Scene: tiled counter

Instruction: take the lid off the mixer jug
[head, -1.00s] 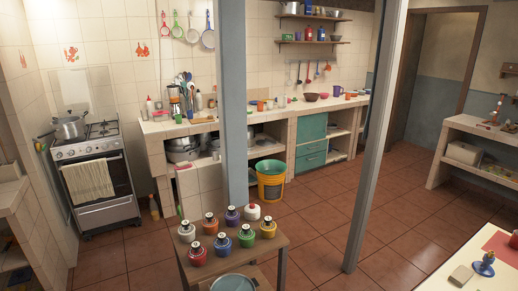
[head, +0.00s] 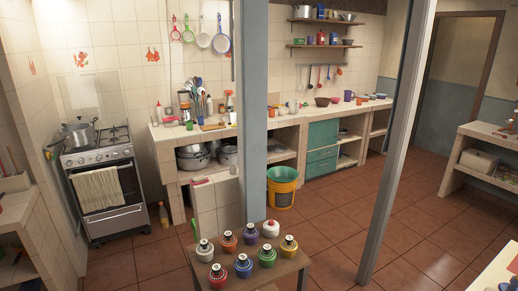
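A dark top shows on the jug, but I cannot clearly make out the lid. Neither of my grippers is in view.
A small wooden table (head: 292,270) with several colourful jars stands in front. A blue-grey pillar (head: 251,130) and a thinner grey post (head: 398,150) rise from the floor. The stove (head: 104,185) is left of the tiled counter (head: 165,136). Tiled floor (head: 330,225) is open right of the pillar.

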